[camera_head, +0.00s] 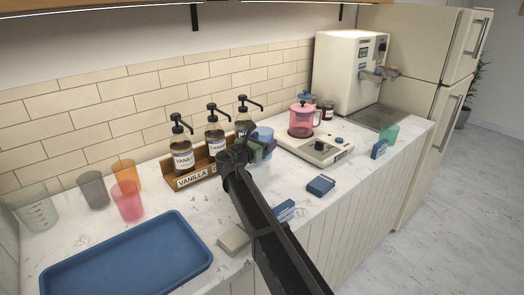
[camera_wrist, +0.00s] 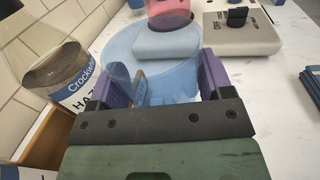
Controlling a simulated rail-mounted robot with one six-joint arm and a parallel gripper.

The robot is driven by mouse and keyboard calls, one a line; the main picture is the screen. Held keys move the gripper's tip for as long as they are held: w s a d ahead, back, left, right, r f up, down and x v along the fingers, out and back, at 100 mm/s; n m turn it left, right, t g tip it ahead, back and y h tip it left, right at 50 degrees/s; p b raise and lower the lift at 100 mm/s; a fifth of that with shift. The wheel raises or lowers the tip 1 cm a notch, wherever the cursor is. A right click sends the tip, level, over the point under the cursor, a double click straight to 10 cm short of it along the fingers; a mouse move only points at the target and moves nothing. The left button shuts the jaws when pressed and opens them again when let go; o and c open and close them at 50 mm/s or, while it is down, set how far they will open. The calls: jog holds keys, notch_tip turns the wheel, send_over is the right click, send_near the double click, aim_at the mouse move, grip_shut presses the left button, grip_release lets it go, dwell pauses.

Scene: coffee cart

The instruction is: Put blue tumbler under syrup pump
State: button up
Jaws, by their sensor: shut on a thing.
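The translucent blue tumbler (camera_head: 264,136) is held near the syrup rack, in front of the rightmost pump bottle. In the wrist view the blue tumbler (camera_wrist: 119,50) sits between the purple pads of my gripper (camera_wrist: 157,82), which is shut on it. Three syrup pump bottles stand in a wooden rack (camera_head: 172,183): the vanilla bottle (camera_head: 181,150), a middle bottle (camera_head: 214,138) and a right bottle (camera_head: 243,117), partly hidden by my arm. The wrist view shows a labelled bottle (camera_wrist: 58,68) close left of the tumbler. Whether the tumbler touches the counter is unclear.
Grey (camera_head: 93,190), orange (camera_head: 127,175) and pink (camera_head: 128,201) cups stand left. A blue tray (camera_head: 130,262) lies at front left. Small blue boxes (camera_head: 321,185) lie along the front edge.

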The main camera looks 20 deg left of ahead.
notch_tip(320, 180, down, 4)
jog(key=shift+s+a+r+b, duration=0.1)
jog(key=shift+a+r+b, duration=0.05)
jog(key=shift+b, duration=0.7)
jog(key=shift+r, duration=0.3)
jog(key=shift+f, duration=0.15)
jog(key=o, duration=1)
jog(key=shift+o, duration=0.2)
jog(key=shift+r+p, duration=0.35)
jog(key=shift+p, duration=0.1)
jog(key=v, duration=1.2)
jog(key=shift+f, duration=0.15)
